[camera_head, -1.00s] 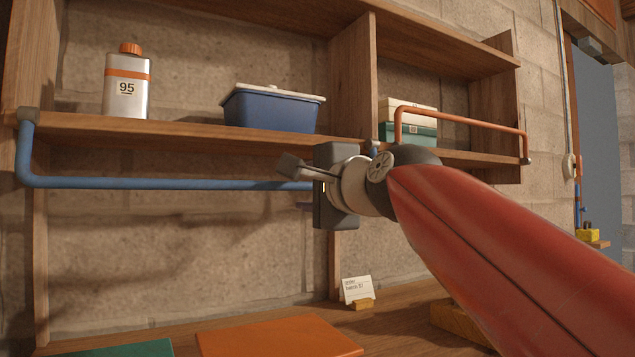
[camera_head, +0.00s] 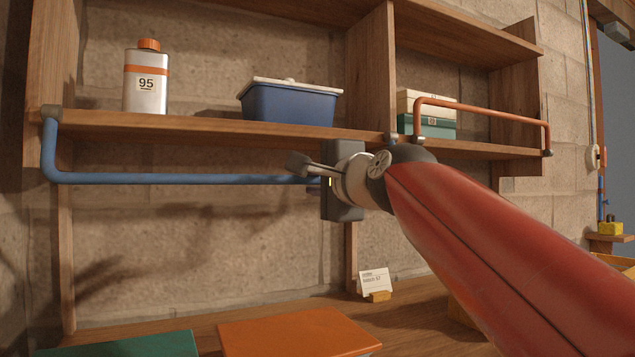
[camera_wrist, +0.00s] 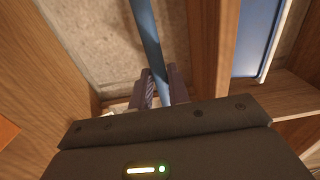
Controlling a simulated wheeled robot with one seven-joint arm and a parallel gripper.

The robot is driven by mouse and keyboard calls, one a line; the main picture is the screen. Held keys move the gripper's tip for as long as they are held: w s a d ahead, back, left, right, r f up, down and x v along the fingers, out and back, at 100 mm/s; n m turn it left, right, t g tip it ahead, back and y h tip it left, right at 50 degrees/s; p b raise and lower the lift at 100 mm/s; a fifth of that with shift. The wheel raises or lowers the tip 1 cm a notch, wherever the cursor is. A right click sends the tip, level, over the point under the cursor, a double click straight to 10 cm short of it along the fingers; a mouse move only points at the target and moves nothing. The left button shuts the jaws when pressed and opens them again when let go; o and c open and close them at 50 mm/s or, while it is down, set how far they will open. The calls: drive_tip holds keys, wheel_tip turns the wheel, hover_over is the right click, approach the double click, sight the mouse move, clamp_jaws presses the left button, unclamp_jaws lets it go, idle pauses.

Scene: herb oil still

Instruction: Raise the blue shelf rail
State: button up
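The blue shelf rail (camera_head: 190,178) hangs below the left shelf board, its left end rising to a grey bracket at the shelf's edge. Its lower bar runs level to the right, to my gripper (camera_head: 308,172). In the wrist view the rail (camera_wrist: 148,38) runs down between the two dark fingers of my gripper (camera_wrist: 160,90), which sit close against it on both sides. My gripper looks shut on the rail. The rail's right end is mostly hidden behind my gripper and arm in the head view.
On the shelf (camera_head: 200,125) above stand a bottle marked 95 (camera_head: 146,85) and a blue tub (camera_head: 290,102). A copper rail (camera_head: 485,108) fronts the right shelf with small boxes (camera_head: 427,126). Below, the bench holds an orange board (camera_head: 300,333) and a card (camera_head: 373,282).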

drive_tip(key=shift+f, duration=0.15)
drive_tip(key=shift+c, duration=0.9)
